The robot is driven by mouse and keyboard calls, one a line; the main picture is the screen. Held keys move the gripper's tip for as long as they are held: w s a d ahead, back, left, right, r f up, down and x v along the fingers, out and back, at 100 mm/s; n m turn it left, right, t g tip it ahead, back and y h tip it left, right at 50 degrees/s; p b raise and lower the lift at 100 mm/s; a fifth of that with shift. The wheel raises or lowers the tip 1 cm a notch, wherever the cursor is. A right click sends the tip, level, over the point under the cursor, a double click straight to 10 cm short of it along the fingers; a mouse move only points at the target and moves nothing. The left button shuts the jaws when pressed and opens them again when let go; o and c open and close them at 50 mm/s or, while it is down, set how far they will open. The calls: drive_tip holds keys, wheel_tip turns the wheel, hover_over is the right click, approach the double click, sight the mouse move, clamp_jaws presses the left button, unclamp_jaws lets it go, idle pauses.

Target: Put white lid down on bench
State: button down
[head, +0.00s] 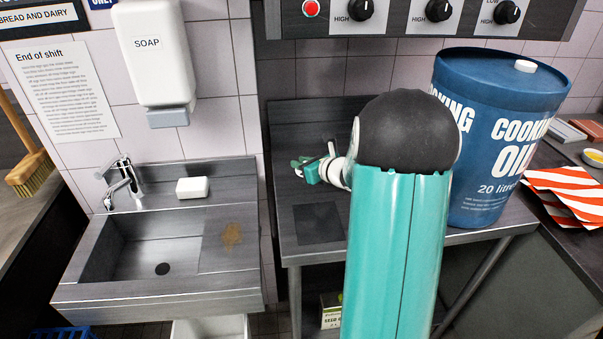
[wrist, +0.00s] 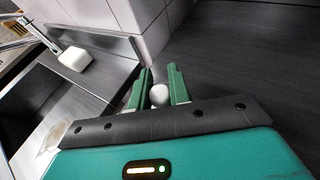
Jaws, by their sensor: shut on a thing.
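My gripper (head: 306,170) shows at the far side of my arm in the head view, above the dark grey bench (head: 300,255). In the wrist view my gripper (wrist: 160,84) has its two green fingers closed around a small round white thing, which I take for the white lid (wrist: 159,96). The lid sits low between the fingers, with its lower edge hidden by the gripper body. I cannot make it out in the head view. The bench surface (wrist: 245,65) fills the right of the wrist view and looks bare there.
A large blue cooking oil drum (head: 487,150) with a white cap (head: 525,66) stands on the right of the bench. A sink (head: 150,250) with a white soap bar (head: 192,187) is to the left. A dark square patch (head: 318,223) marks the bench's left part, otherwise clear.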

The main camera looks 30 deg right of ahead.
drive_tip(key=shift+w+d+f, duration=0.2)
drive_tip(key=shift+w+f, duration=0.2)
drive_tip(key=shift+f, duration=0.1)
drive_tip(key=shift+w+d+f, duration=0.2)
drive_tip(key=shift+w+f, duration=0.15)
drive_tip(key=shift+f, duration=1.7)
drive_tip(key=shift+f, duration=0.15)
drive_tip(key=c, duration=1.3)
unclamp_jaws()
